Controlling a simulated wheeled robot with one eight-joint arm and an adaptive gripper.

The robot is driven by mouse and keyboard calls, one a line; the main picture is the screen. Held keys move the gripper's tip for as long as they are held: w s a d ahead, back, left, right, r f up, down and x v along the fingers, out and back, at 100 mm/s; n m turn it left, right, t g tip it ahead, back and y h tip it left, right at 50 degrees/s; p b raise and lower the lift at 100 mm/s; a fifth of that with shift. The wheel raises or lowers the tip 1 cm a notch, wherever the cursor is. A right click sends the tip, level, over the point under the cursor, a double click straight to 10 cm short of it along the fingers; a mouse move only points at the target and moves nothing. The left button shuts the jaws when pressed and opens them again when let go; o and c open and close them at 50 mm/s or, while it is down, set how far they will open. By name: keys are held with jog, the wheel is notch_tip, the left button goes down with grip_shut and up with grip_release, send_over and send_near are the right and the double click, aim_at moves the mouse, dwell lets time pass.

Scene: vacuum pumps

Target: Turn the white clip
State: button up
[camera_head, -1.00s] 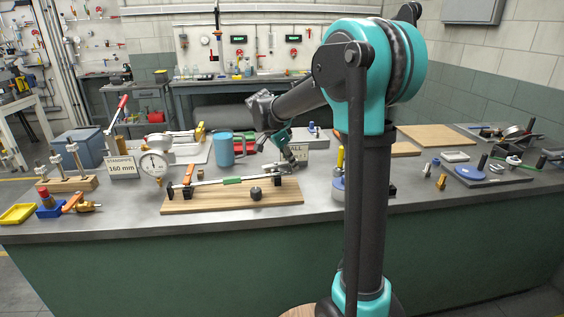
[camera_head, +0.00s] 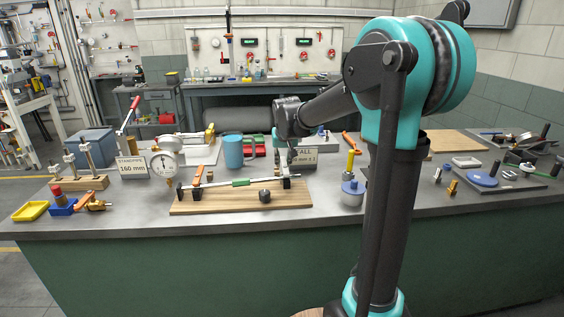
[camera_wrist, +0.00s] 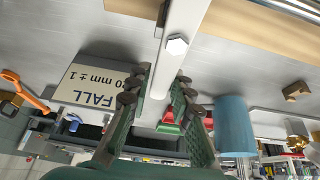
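A pale white bar (camera_wrist: 176,45) with a hex-headed bolt runs down between the fingers of my gripper (camera_wrist: 163,78) in the wrist view. It is the only clip-like white part near the fingers. The fingers are apart, one on each side of the bar, with gaps showing. In the head view my gripper (camera_head: 287,157) points down over the right end of a long rod with a green sleeve (camera_head: 240,182), mounted on a wooden board (camera_head: 215,206). The contact there is too small to tell.
A "FALL" card (camera_wrist: 92,88) stands close beside the fingers. A blue mug (camera_wrist: 234,125) is on their other side and also shows in the head view (camera_head: 233,152). A dial gauge (camera_head: 164,163) and a white-blue pot (camera_head: 352,192) flank the board. The bench front is clear.

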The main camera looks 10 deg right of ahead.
jog(key=shift+o, duration=1.3)
jog(key=shift+s+r, duration=0.1)
jog(key=shift+r, duration=0.1)
jog(key=shift+v, duration=0.8)
jog(key=shift+r, duration=0.1)
jog(key=shift+v, duration=2.9)
jog(key=shift+s, duration=0.1)
